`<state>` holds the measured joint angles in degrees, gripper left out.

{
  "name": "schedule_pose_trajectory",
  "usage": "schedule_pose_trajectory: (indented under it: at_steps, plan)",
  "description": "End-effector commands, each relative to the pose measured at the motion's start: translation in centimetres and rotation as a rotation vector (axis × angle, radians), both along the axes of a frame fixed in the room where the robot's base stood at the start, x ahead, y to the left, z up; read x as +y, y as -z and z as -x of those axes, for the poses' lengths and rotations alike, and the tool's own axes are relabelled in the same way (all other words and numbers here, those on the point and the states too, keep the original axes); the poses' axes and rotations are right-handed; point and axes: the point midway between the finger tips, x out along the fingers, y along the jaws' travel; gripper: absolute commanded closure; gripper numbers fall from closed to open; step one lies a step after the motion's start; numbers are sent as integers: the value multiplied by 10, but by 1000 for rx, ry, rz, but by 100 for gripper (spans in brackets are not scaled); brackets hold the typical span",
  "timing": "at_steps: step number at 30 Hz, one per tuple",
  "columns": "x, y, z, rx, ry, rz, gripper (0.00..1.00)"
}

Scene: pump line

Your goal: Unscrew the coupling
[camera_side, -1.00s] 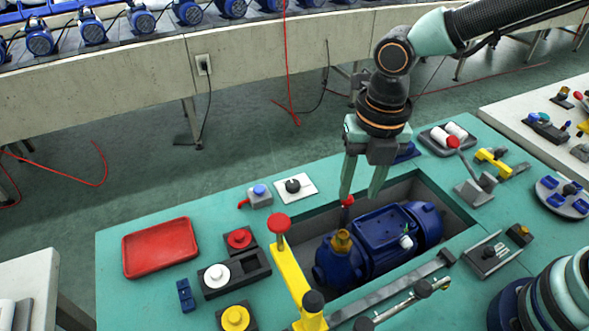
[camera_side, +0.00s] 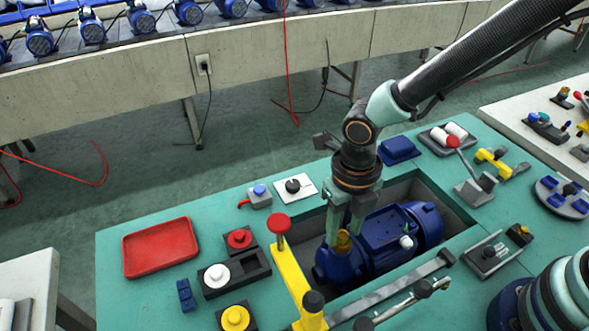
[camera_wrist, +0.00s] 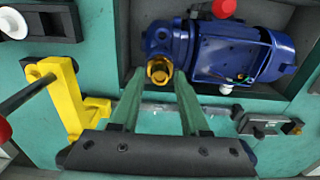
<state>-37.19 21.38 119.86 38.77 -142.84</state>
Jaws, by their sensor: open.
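The brass-coloured coupling (camera_side: 342,243) sits on the near left end of the blue pump (camera_side: 385,232), which lies in a recess in the teal bench. In the wrist view the coupling (camera_wrist: 159,70) shows as a ring with an open middle, at the pump's left end. My gripper (camera_side: 343,229) points down at the coupling, its two teal fingers apart. In the wrist view my open gripper (camera_wrist: 160,77) has one fingertip on either side of the coupling. I cannot tell whether the fingers touch it.
A yellow clamp post with a red knob (camera_side: 281,223) stands just left of the recess. A metal bar (camera_side: 390,287) runs along the recess's near edge. A red tray (camera_side: 160,248) lies at left, its inside empty. A red part (camera_wrist: 223,8) shows beyond the pump.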

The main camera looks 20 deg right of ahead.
Motion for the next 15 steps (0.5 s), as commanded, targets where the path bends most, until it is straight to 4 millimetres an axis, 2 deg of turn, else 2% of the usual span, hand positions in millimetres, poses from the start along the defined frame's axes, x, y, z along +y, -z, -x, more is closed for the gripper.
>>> schedule_pose_trajectory:
  at_steps: [6, 15]
  plan:
    - [0, 8, 0, 0, 1, 0, 55]
    - [0, 7, 0, 0, 1, 0, 55]
